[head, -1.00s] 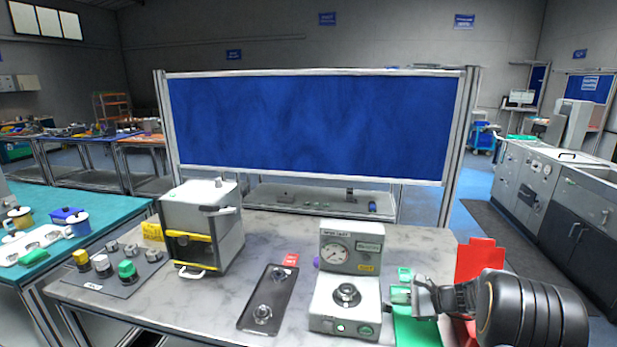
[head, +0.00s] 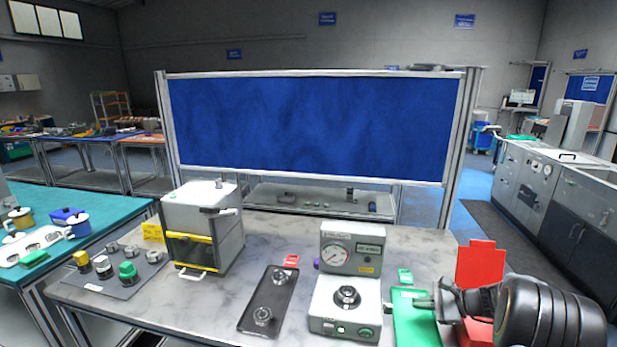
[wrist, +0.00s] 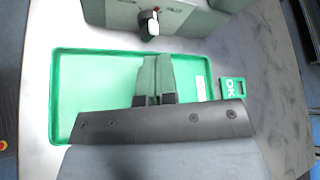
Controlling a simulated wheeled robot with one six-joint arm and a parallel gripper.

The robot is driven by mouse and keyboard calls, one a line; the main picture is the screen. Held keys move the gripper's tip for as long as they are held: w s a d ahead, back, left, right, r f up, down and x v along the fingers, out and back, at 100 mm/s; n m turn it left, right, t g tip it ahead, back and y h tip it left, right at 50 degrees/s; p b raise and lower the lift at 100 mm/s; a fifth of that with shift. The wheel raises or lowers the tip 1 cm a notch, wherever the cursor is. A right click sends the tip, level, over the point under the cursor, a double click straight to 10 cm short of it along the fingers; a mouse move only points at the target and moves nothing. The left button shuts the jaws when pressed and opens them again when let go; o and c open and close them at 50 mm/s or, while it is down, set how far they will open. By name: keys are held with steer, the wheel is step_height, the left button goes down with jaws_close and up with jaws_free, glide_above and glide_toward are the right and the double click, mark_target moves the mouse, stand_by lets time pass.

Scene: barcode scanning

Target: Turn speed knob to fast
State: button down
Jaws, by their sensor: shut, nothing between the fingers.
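The grey bench machine (head: 346,295) with a round gauge stands on the table in the head view. In the wrist view its side panel (wrist: 105,12) is at the top edge. A small black and white knob (wrist: 148,24) sticks out from this panel, with a red mark by it and small labels to either side, too small to read. The head view does not show this knob. My gripper (head: 417,302) is right of the machine, over a green tray. In the wrist view its fingers (wrist: 155,62) are together and empty, pointing at the knob, apart from it.
The green tray (wrist: 95,65) lies below my gripper, with a green OK card (wrist: 232,87) beside it. Left of the machine are a dark tray (head: 252,309) with metal parts and a yellow-trimmed box (head: 222,225).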

mark_target(387, 309)
steer(key=shift+s+d+p, duration=0.1)
steer(key=shift+p, duration=0.25)
steer(key=shift+s+d+p, duration=0.15)
steer(key=shift+s+p, duration=0.15)
steer(key=shift+p, duration=0.35)
steer(key=shift+s+d+f+p, duration=0.1)
steer(key=shift+s+f+p, duration=0.4)
steer(key=shift+p, duration=0.1)
steer(key=shift+f, duration=0.15)
steer(key=shift+w+a+f, duration=0.1)
steer(key=shift+w+a, duration=0.1)
steer(key=shift+a, duration=0.95)
steer(key=shift+w+a+r, duration=0.1)
steer(key=shift+w+a, duration=0.1)
steer(key=shift+a, duration=0.9)
steer(key=shift+w+a+f, duration=0.1)
steer(key=shift+w+a, duration=0.1)
steer(key=shift+a, duration=0.95)
